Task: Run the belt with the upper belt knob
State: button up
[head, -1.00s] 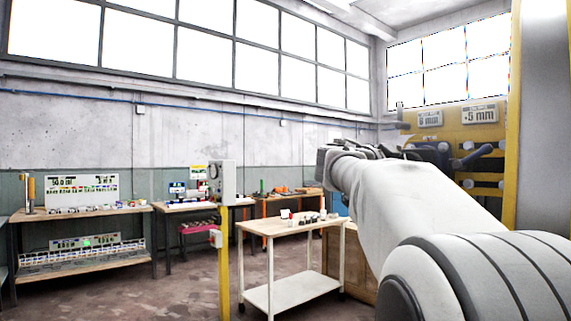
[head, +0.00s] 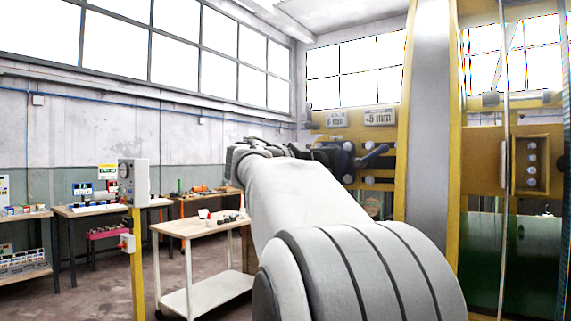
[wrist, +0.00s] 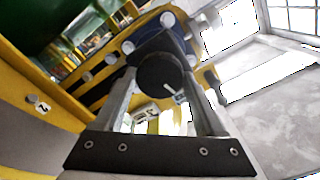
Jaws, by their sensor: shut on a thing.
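A round black knob (wrist: 160,72) with a white pointer mark sits between the two fingers of my gripper (wrist: 162,90) in the wrist view. My gripper is shut on it, one finger on each side. No label naming it is readable. In the head view my gripper (head: 312,152) is small and partly hidden by my arm, close to the yellow machine frame (head: 392,133). The knob itself cannot be made out there.
A grey and yellow post (head: 433,130) rises to the right. A white trolley (head: 205,228) and a yellow gauge post (head: 138,235) stand to the left.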

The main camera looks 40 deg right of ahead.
jog(key=shift+f, duration=0.1)
jog(key=shift+m+p, duration=6.7)
jog(key=shift+m, duration=7.9)
